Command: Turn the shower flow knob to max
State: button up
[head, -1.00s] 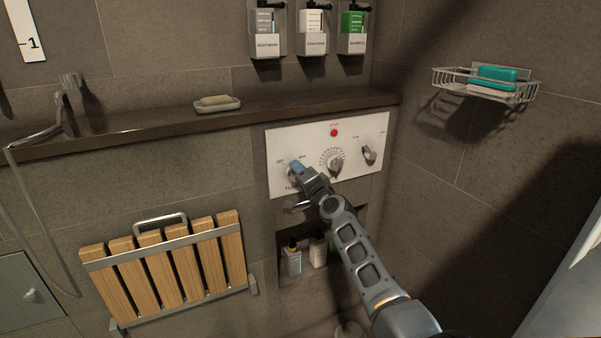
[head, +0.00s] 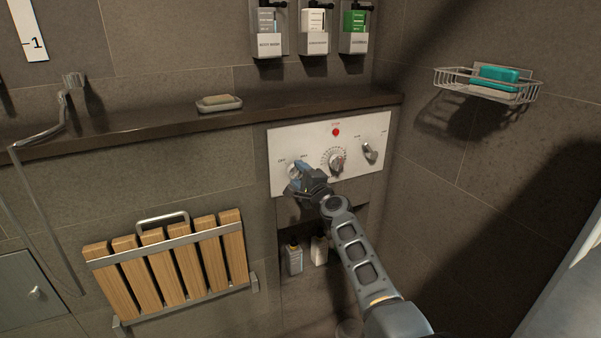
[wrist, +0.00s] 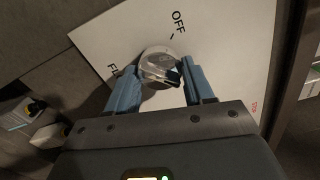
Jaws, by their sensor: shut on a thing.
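The flow knob (wrist: 158,62) is a round metallic knob with a raised grip bar, at the left end of the white control panel (head: 362,180). In the wrist view it sits between the blue fingers of my gripper (wrist: 158,88), with the word OFF above it and the start of FLOW to its left. My gripper (head: 300,175) is shut on the knob. In the head view my fingers and hand cover much of the knob, and its exact pointing is hard to read. OFF and a second label stand above it there.
The panel also holds a central dial (head: 334,160), a right knob (head: 370,152) and a red button (head: 336,132). A dark ledge (head: 150,130) runs above. Below is a niche with bottles (head: 294,257). A folded wooden seat (head: 170,265) hangs left; a wire soap basket (head: 487,90) hangs right.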

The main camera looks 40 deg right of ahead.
jog(key=shift+w+r, duration=0.15)
jog(key=shift+r, duration=0.5)
jog(key=o, duration=1)
jog(key=shift+d+f, duration=0.1)
jog(key=shift+f, duration=0.05)
jog(key=shift+o, duration=0.2)
jog(key=shift+f, duration=0.15)
jog(key=p+v, duration=0.2)
jog(key=v, duration=0.6)
jog(key=shift+r, duration=0.3)
